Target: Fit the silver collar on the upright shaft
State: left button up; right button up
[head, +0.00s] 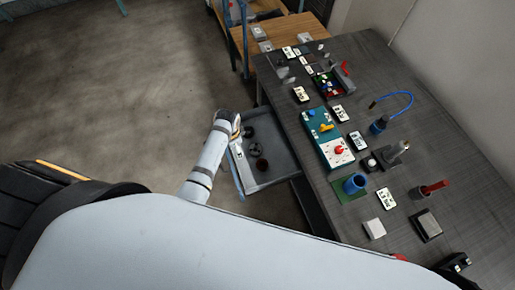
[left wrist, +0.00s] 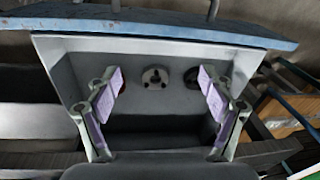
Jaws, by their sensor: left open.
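In the left wrist view a silver collar (left wrist: 155,78) with a dark central hole lies in the open drawer. My left gripper (left wrist: 158,88) is open and empty, with its purple-padded fingers spread on either side of the collar in the picture; I see no contact. In the head view my left arm reaches to the drawer's left edge, and the gripper (head: 236,127) is small there. An upright metallic shaft (head: 398,147) stands on a dark block on the bench, well to the right of the drawer. My right gripper is not visible.
The grey drawer (head: 278,178) juts from the bench (head: 468,207). A dark round part (left wrist: 209,78) and a partly hidden reddish part (left wrist: 122,86) flank the collar. A blue cup (head: 354,184), a teal panel (head: 326,137) and a blue cable (head: 407,98) are on the bench.

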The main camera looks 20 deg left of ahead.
pick_arm(q)
jog(key=w+d+f+m+g, duration=0.1)
jog(key=w+d+f+m, duration=0.1)
jog(key=w+d+m, duration=0.5)
jog(key=b, duration=0.5)
send_over(255, 150)
jog(key=f, duration=0.5)
jog(key=shift+s+d+f, duration=0.1)
jog(key=shift+s+d, duration=0.05)
jog(key=shift+s, duration=0.05)
jog(key=shift+w, duration=0.1)
jog(key=shift+f+b, duration=0.2)
jog(key=shift+b, duration=0.25)
notch_tip(255, 150, down, 5)
jog(key=b, duration=0.5)
jog(key=shift+r+b, duration=0.2)
jog(key=shift+b, duration=0.1)
jog(key=shift+f, duration=0.1)
jog(key=shift+r, duration=0.2)
jog(key=shift+c, duration=0.7)
jog(key=c, duration=1.2)
jog(key=shift+c, duration=0.9)
